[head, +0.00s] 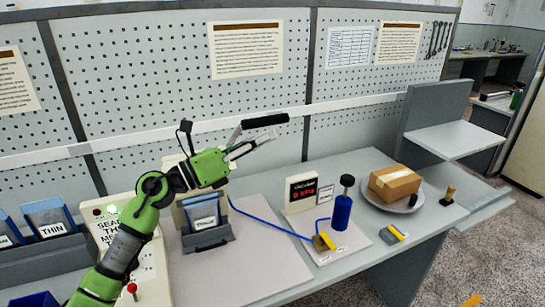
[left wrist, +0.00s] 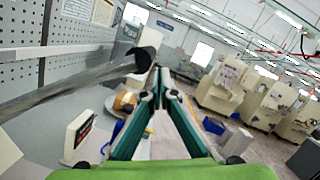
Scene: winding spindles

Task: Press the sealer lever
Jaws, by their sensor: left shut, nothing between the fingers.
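The sealer lever is a grey bar with a black grip (head: 265,120), raised and slanting up to the right. In the left wrist view the grip's round end (left wrist: 147,52) shows just beyond my fingers, with the bar running off to the left. The cream sealer body (head: 181,216) is mostly hidden behind my arm. A pouch (head: 203,212) stands in a grey holder at its front. My left gripper (head: 252,146), green and grey, is shut and empty just below the grip; I cannot tell whether it touches it. It also shows in the left wrist view (left wrist: 161,76). My right gripper is not in view.
Blue bins (head: 48,220) with pouches stand at the left, beside a sign panel (head: 110,212). To the right are a small display (head: 302,192), a blue bottle (head: 342,211) and a box (head: 395,181) on a round plate. The pegboard (head: 150,75) rises behind.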

